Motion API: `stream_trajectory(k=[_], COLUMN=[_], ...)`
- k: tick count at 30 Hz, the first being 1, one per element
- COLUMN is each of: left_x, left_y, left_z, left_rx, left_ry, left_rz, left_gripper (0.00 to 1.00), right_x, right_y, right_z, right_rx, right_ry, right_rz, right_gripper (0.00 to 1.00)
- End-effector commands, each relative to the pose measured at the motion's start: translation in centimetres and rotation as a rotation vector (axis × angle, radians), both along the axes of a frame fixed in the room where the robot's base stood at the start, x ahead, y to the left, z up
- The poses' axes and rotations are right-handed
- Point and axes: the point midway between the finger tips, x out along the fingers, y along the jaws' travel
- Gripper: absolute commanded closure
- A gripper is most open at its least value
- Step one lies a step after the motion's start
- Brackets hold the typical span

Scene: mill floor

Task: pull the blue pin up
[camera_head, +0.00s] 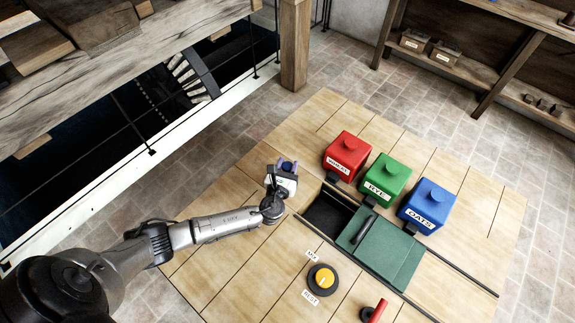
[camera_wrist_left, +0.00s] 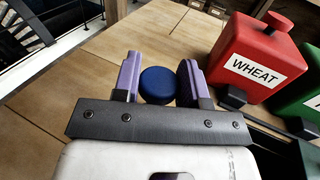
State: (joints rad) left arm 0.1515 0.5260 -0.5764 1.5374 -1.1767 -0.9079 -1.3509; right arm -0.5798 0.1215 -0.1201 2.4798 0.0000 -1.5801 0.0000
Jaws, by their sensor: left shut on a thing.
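The blue pin (camera_wrist_left: 158,86) shows in the left wrist view as a round, dark blue top between two purple fingers. My left gripper (camera_head: 287,166) is at the left part of the wooden table in the head view, left of the red box. In the left wrist view this gripper (camera_wrist_left: 160,78) is shut on the blue pin, one finger on each side of it. The pin's lower part is hidden by the gripper, and I cannot tell whether it stands clear of the table. In the head view the gripper hides most of the pin. My right gripper is out of view.
A red WHEAT box (camera_head: 346,151), a green RYE box (camera_head: 384,179) and a blue OATS box (camera_head: 427,206) stand right of the gripper. Beside them are a dark opening (camera_head: 327,214) and a green sliding lid (camera_head: 390,246). A yellow-and-black dial (camera_head: 322,279) and a red-handled lever (camera_head: 376,311) are nearer.

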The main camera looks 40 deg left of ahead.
Motion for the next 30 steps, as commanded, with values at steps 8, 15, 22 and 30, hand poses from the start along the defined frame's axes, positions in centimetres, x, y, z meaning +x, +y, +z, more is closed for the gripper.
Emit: stream_trajectory(k=[8, 15, 22, 30], left_x=[0.0, 0.1, 0.1, 0.0], left_y=[0.0, -0.1, -0.1, 0.0], left_z=[3.3, 3.4, 3.4, 3.2], left_rx=[0.000, 0.000, 0.002, 0.000], left_ry=[-0.001, -0.005, -0.006, -0.002], left_rz=[-0.001, -0.001, -0.001, -0.001], left_gripper=[1.00, 1.00, 0.48, 0.38], right_x=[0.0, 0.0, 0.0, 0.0], right_y=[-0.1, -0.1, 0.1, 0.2], right_z=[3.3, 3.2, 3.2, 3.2], right_rx=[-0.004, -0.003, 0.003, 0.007], right_ry=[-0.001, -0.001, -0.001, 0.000], right_rz=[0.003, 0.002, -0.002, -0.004], right_gripper=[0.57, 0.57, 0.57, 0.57])
